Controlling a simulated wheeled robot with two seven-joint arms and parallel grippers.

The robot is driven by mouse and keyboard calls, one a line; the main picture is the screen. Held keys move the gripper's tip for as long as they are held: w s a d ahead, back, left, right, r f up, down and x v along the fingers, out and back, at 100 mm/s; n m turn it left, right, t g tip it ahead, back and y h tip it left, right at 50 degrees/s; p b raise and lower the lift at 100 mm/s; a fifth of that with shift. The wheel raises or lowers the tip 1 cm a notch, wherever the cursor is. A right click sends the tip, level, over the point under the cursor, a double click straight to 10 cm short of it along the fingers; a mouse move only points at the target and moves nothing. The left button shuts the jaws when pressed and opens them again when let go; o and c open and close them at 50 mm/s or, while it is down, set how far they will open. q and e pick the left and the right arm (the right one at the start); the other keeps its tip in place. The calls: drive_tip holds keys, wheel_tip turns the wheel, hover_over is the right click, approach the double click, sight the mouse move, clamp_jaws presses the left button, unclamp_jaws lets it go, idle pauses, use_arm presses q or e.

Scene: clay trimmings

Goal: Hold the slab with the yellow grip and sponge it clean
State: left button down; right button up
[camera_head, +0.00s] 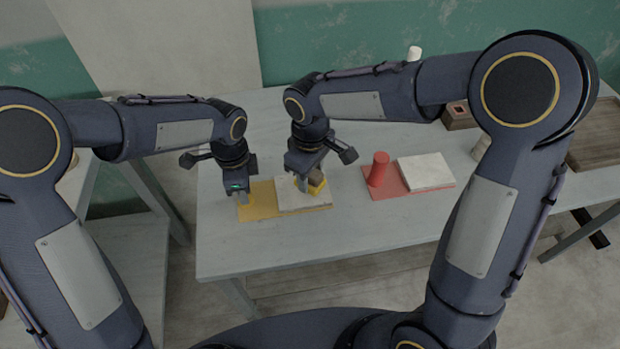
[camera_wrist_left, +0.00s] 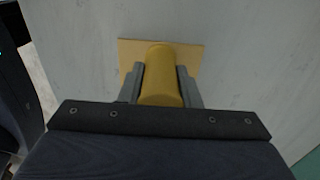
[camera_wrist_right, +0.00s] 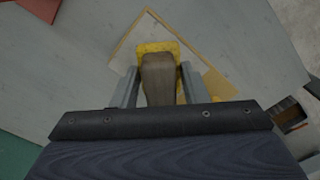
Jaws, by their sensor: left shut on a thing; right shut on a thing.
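A yellow board (camera_head: 257,207) lies on the table with a pale slab (camera_head: 290,195) on its right part. My left gripper (camera_head: 243,197) is shut on the upright yellow grip (camera_wrist_left: 161,80) at the board's left end. My right gripper (camera_wrist_right: 158,82) is shut on the brown handle (camera_wrist_right: 158,68) of a yellow sponge (camera_wrist_right: 168,47). The sponge also shows in the head view (camera_head: 318,188), over the right part of the slab. I cannot tell for sure whether it touches the slab. My right gripper hides part of the slab.
To the right, a red board (camera_head: 402,193) carries a red grip (camera_head: 378,169) and a second pale slab (camera_head: 426,172). A small brown box (camera_head: 457,116) and a brown wooden board (camera_head: 597,135) are further right. The table's front middle (camera_head: 300,245) is clear.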

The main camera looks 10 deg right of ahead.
drive_tip(key=shift+r, duration=2.05)
use_arm(q)
drive_tip(key=c, duration=1)
unclamp_jaws()
wheel_tip(320, 180, up, 12)
drive_tip(key=shift+r, duration=0.1)
drive_tip(key=shift+s, duration=0.1)
use_arm(e)
drive_tip(key=shift+s+f, duration=0.1)
